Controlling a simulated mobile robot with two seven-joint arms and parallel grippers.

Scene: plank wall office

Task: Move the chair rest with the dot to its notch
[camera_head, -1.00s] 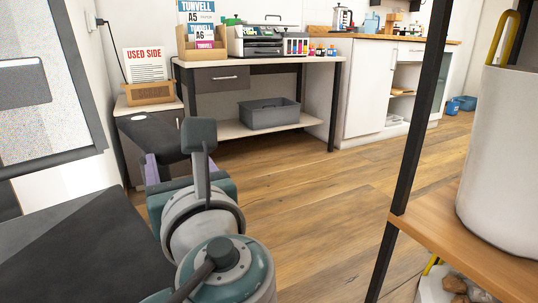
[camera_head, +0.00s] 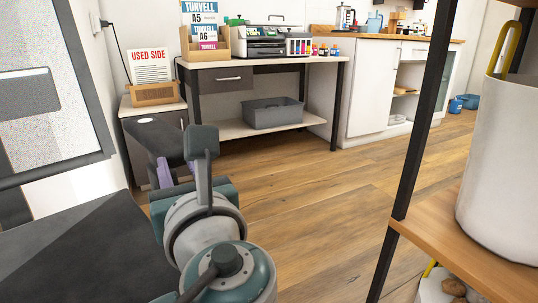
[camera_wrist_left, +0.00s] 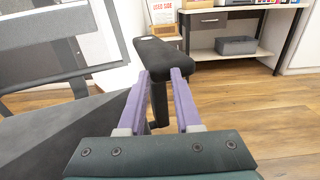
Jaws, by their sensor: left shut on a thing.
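The chair rest (camera_head: 158,136), a black padded armrest with a pale oval dot near its far end, is held out ahead of my left gripper (camera_head: 163,172). In the left wrist view the rest (camera_wrist_left: 165,62) sits between the purple fingers of my left gripper (camera_wrist_left: 160,85), which are shut on its post. The chair's dark seat (camera_head: 70,245) fills the lower left, and its mesh back (camera_head: 55,110) stands at the left edge. The rest is beside the chair, to its right in the picture. I cannot make out the notch. My right gripper is not in view.
A black-posted shelf (camera_head: 490,225) with a white bin (camera_head: 500,165) stands close on the right. A low cabinet (camera_head: 155,145) and a desk (camera_head: 340,105) with a grey tub (camera_head: 272,113) stand behind. The wooden floor (camera_head: 320,210) between them is clear.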

